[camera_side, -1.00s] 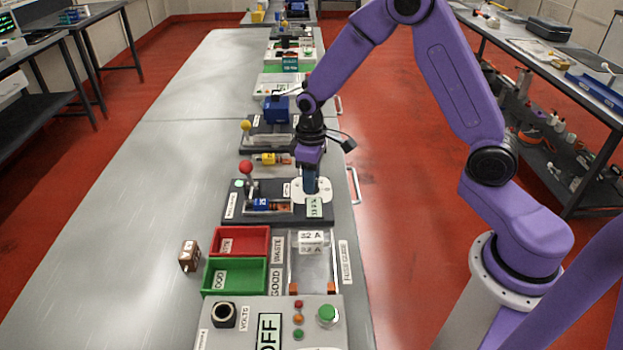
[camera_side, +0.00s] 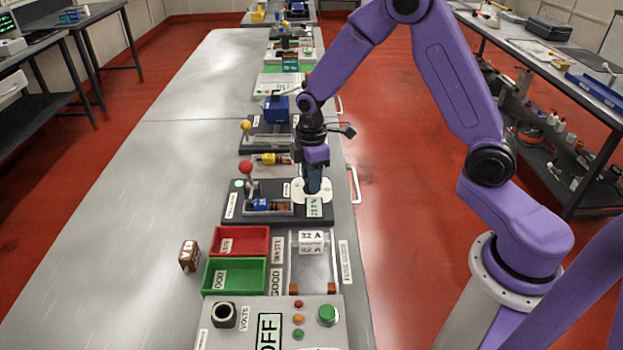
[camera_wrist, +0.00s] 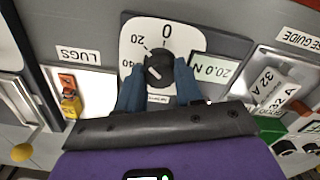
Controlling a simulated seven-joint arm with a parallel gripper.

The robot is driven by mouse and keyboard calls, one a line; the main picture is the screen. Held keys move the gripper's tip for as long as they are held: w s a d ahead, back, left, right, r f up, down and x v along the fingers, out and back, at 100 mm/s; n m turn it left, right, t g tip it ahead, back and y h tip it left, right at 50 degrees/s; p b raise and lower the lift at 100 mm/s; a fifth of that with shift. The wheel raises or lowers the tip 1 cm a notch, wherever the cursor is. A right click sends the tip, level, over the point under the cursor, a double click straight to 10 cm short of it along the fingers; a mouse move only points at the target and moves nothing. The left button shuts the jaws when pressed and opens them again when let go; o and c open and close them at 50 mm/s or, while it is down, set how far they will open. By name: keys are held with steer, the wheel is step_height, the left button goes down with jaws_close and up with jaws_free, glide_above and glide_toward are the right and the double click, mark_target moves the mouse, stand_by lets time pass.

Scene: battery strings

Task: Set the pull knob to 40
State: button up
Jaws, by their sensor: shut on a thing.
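The pull knob (camera_wrist: 158,67) is a black round knob on a white dial plate (camera_wrist: 183,36) marked 0, 20 and 40. My gripper (camera_wrist: 157,82) has its two blue-grey fingers on either side of the knob and is shut on it. A small display (camera_wrist: 212,69) beside the dial reads about 20.0 N. In the side view my gripper (camera_side: 313,187) points down onto the white plate (camera_side: 299,196), hiding the knob. The display there (camera_side: 313,207) is too small to read surely. The knob's exact pointer position is hard to make out.
On the same dark base stand a red-ball lever (camera_side: 247,168) and a tray with a blue part (camera_side: 262,204). Red (camera_side: 262,232) and green (camera_side: 261,263) bins and a 32 A fuse block (camera_side: 311,238) are nearer the camera. The table's left side is mostly clear.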

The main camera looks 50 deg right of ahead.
steer(key=shift+n, duration=0.7)
steer(key=n, duration=0.3)
steer(key=shift+n, duration=1.3)
steer(key=shift+a+n, duration=0.1)
steer(key=shift+n, duration=1.3)
steer(key=o, duration=0.9)
